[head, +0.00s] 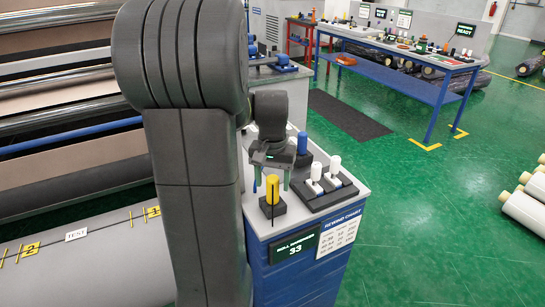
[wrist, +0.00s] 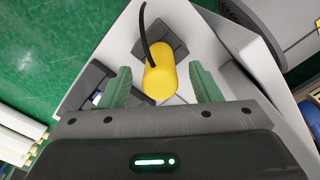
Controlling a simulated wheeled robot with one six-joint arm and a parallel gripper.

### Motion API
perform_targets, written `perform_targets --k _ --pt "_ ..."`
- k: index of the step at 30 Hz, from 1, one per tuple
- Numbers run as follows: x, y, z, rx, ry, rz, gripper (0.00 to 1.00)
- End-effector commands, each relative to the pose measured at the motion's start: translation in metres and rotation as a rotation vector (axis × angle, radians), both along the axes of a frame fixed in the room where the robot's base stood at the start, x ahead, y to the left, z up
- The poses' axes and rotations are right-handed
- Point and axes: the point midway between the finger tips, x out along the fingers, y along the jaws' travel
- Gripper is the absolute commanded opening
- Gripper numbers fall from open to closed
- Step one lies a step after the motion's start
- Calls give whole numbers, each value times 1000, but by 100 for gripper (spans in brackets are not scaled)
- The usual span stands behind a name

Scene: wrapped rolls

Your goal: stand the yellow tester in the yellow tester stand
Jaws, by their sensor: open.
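The yellow tester (head: 272,186) stands upright in a small dark block-shaped stand (head: 273,207) at the near left of the grey-white cart top. Its yellow body (wrist: 160,82) and a curved black cable also show in the wrist view, with the dark stand (wrist: 168,42) behind. My gripper (head: 272,181) is open just above, pointing down, its green fingers on either side of the tester. In the wrist view the fingers (wrist: 161,70) have a clear gap on both sides of the yellow body. The tester's lower end is hidden inside the stand.
A blue-topped piece (head: 302,144) stands in another dark base behind my gripper. A black tray (head: 325,196) with white-handled pieces lies to the right. The cart's front carries a screen (head: 291,247). Green floor is open to the right; a blue workbench (head: 400,68) stands farther back.

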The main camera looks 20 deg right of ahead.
Motion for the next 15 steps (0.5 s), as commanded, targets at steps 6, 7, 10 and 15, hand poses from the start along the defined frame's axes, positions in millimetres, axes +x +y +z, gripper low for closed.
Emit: perform_targets --k 6,7,10,15 --pt "1 0 53 -3 -6 0 57" --pt "1 0 60 -2 -6 0 57" --pt "1 0 79 -2 -5 0 57" --pt "1 0 100 -1 -2 0 57"
